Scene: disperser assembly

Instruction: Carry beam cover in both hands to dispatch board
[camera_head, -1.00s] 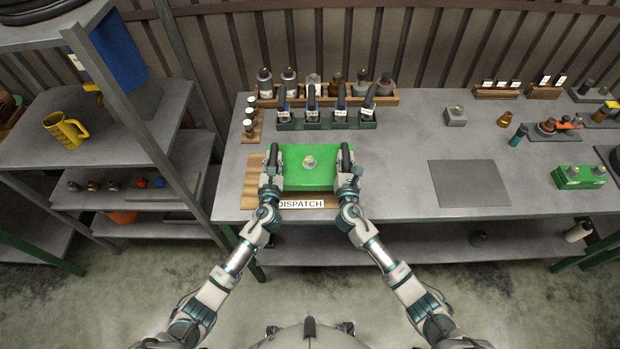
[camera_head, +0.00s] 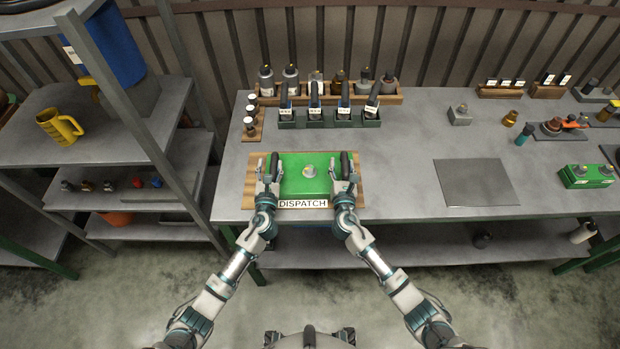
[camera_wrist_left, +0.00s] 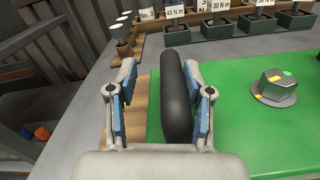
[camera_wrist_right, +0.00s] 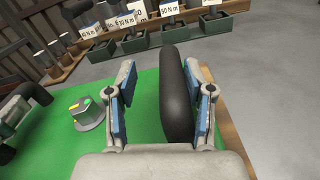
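The green beam cover (camera_head: 310,188) lies flat over the wooden dispatch board (camera_head: 356,200), which shows along its left and right sides and at the front, by the DISPATCH label (camera_head: 302,203). A grey knob (camera_head: 310,171) stands on the cover's middle. My left gripper (camera_head: 269,179) straddles the left black handle (camera_wrist_left: 177,100), and its fingers are apart with a clear gap on the handle's left side. My right gripper (camera_head: 345,178) straddles the right black handle (camera_wrist_right: 176,95), also with a gap on the left. The cover's underside is hidden.
A rack of torque tools (camera_head: 330,118) and a wooden bottle rack (camera_head: 408,96) stand behind the board. Small capped items (camera_head: 250,125) stand at the left. A grey mat (camera_head: 476,182) lies to the right, with clear table between. A shelf unit (camera_head: 75,140) is at far left.

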